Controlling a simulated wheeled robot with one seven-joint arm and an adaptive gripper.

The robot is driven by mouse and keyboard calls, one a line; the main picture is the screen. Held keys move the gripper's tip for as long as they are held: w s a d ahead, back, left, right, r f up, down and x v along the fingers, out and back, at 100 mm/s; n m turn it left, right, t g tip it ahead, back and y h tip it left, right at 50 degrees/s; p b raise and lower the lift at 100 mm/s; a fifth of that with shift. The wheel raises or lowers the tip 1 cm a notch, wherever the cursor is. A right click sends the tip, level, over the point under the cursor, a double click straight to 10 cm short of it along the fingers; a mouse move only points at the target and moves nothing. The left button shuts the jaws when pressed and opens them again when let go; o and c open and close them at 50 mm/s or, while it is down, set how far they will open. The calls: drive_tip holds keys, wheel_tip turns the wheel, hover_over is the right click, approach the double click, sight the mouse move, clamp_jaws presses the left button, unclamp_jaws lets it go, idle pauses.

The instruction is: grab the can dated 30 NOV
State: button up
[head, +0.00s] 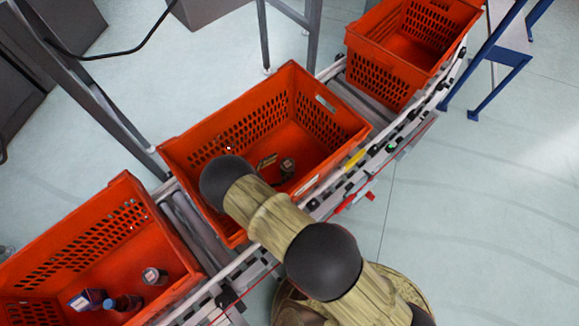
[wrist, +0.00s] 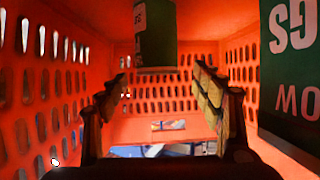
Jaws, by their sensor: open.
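My gripper (wrist: 160,86) is open, with one finger on each side of the wrist view and nothing between the fingertips. It is inside the middle orange tote (head: 215,112); in the head view my arm hides much of it. A dark green can (wrist: 156,38) with white lettering shows at the top middle of the wrist view, beyond the fingertips and cut off by the frame. A larger dark green surface (wrist: 290,85) with big upside-down white letters fills the right edge. A can (head: 288,166) stands in the middle tote in the head view. No 30 NOV date is readable.
The tote's perforated walls (wrist: 40,95) surround my gripper. Another tote (head: 62,228) at lower left holds a can (head: 154,275) and bottles (head: 125,302). A tote (head: 385,75) at upper right looks empty. The totes sit on a roller conveyor (head: 190,228).

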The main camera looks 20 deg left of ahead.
drive_tip(key=shift+b+x, duration=1.45)
drive_tip(key=shift+x, duration=2.6)
drive_tip(key=shift+s+d+f, duration=0.1)
drive_tip(key=shift+s+d, duration=0.05)
drive_tip(key=shift+c, duration=0.5)
drive_tip(key=c, duration=1.5)
drive_tip(key=shift+c, duration=0.6)
